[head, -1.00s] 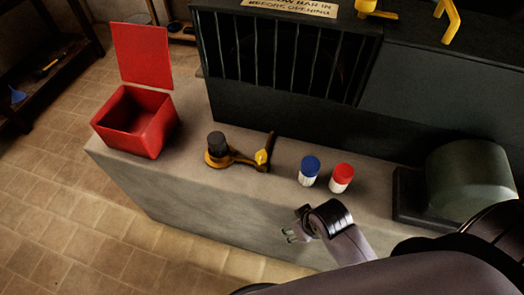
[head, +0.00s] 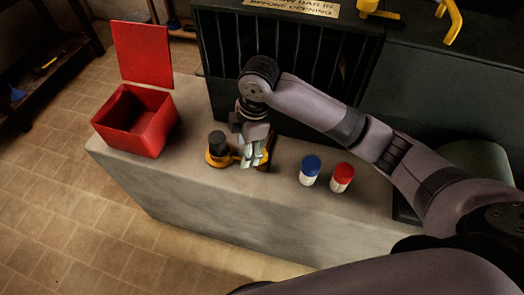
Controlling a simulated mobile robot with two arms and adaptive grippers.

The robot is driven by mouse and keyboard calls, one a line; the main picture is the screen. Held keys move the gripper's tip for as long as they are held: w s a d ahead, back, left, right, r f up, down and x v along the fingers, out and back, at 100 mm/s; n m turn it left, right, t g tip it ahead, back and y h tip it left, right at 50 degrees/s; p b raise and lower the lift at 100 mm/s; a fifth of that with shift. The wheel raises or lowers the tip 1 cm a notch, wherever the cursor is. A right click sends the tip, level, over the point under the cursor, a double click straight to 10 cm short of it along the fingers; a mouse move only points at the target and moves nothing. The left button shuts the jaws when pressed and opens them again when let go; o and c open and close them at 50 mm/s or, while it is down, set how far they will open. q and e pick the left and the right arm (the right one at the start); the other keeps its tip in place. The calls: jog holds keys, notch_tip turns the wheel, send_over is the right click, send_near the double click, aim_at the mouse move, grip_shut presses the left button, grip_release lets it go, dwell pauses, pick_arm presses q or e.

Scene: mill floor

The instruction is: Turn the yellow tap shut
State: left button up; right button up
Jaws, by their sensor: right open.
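A low yellow-brown fitting (head: 216,158) with a black cylindrical knob (head: 217,141) stands on the grey bench. Its arm runs right toward a yellow tap end, which my gripper now largely covers. My right gripper (head: 254,158) points down over that right end, with its fingers open around or just beside it. I cannot tell whether the fingers touch the tap. My left gripper is not in view.
An open red box (head: 140,128) stands at the bench's left end. A blue-capped jar (head: 310,169) and a red-capped jar (head: 342,177) stand to the right of the gripper. A dark barred cabinet (head: 300,60) with yellow handles (head: 453,20) rises behind.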

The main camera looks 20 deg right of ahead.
notch_tip(320, 180, up, 7)
jog(key=n+h, duration=0.2)
send_over(262, 158)
jog(key=w, duration=0.1)
jog(key=shift+g, duration=0.3)
jog(key=f, duration=0.8)
jog(key=f+p, duration=0.1)
jog(key=f, duration=0.8)
jog(key=shift+d+f, duration=0.2)
jog(key=shift+f, duration=0.05)
jog(key=c, duration=1.1)
jog(key=shift+c, duration=0.2)
jog(key=shift+r, duration=0.1)
